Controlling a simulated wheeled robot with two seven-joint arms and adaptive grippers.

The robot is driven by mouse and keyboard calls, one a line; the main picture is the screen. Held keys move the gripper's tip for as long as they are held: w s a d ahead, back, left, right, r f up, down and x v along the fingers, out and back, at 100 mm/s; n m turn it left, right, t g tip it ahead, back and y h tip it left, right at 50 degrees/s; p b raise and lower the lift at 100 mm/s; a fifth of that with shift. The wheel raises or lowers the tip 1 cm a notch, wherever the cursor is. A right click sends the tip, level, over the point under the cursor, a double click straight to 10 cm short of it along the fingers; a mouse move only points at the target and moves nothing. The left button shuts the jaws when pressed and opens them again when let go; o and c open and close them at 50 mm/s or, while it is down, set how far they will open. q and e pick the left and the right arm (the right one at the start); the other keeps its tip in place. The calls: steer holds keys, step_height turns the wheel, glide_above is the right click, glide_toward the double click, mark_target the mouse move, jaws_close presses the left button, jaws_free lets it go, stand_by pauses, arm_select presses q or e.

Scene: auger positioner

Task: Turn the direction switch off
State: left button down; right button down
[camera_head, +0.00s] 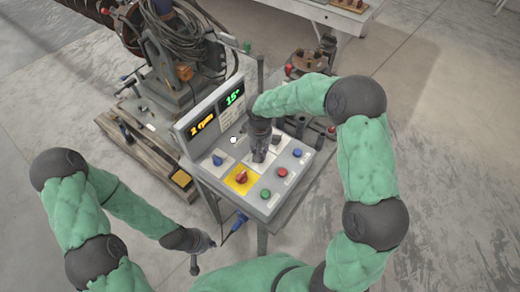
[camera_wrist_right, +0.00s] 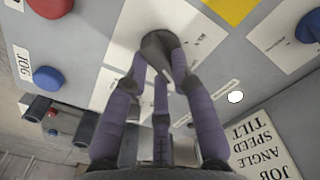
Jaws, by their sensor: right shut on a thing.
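A grey control panel (camera_head: 222,182) carries several knobs and buttons. My right gripper (camera_head: 259,156) reaches down onto it from above. In the right wrist view its fingers (camera_wrist_right: 160,62) are closed around a dark grey switch knob (camera_wrist_right: 157,42) on a white plate. The plate's lettering is too small to read, so I cannot confirm that it is the direction switch. The fingers hide part of the knob, and the gripper covers it in the head view. My left gripper (camera_head: 204,256) hangs in front of the panel at lower left, empty, its fingers apart.
A blue knob (camera_head: 217,160) and a red switch (camera_head: 242,177) on yellow sit close by. Green (camera_head: 266,193), red (camera_head: 282,172) and blue (camera_head: 297,153) buttons line the right side. Lit displays (camera_head: 202,124) stand behind. Machinery with coiled cables (camera_head: 190,35) stands beyond.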

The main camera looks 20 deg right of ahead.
steer(key=n+p, duration=0.1)
steer(key=n, duration=0.4)
steer(key=shift+a+p, duration=0.15)
steer(key=shift+p, duration=0.25)
stand_by(0.3)
steer(key=c, duration=1)
jaws_free()
steer(key=shift+c, duration=0.2)
step_height(320, 180, up, 12)
steer(key=shift+r, duration=0.1)
